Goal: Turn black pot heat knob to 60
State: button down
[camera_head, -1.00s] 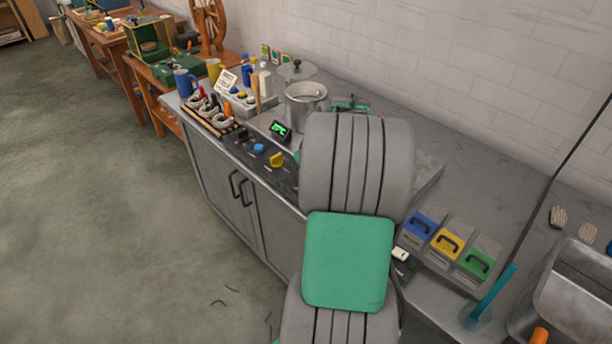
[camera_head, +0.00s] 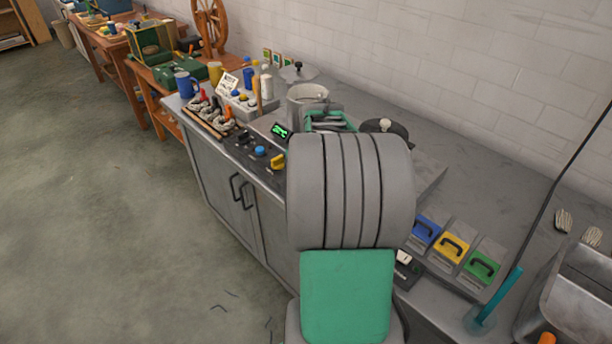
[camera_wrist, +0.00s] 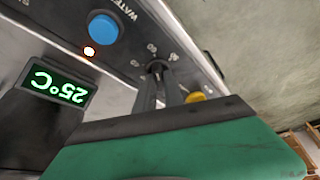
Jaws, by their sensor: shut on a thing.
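The black pot (camera_head: 385,127) stands partly behind my arm in the head view, its lid topped by a pale knob. The dark heat knob (camera_wrist: 157,66) shows in the wrist view between the fingertips of my gripper (camera_wrist: 157,78). My gripper is shut on it, one finger on each side. The small white dial marks around it are too blurred to read surely, and its pointer is hidden. A green display (camera_wrist: 58,85) nearby reads 25°C, upside down in the wrist picture. My arm hides the fingers and this knob in the head view.
In the wrist view, a blue knob (camera_wrist: 103,28) labelled WATER with a lit lamp and a yellow knob (camera_wrist: 195,97) flank the heat knob. A metal pot (camera_head: 305,96) stands at the back. Blue, yellow and green handled blocks (camera_head: 452,246) lie right of my arm.

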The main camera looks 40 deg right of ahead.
jog(key=c, duration=1.4)
grip_release()
jog(key=shift+c, duration=0.2)
jog(key=v, duration=0.7)
jog(key=shift+s+r, duration=0.15)
jog(key=shift+r, duration=0.2)
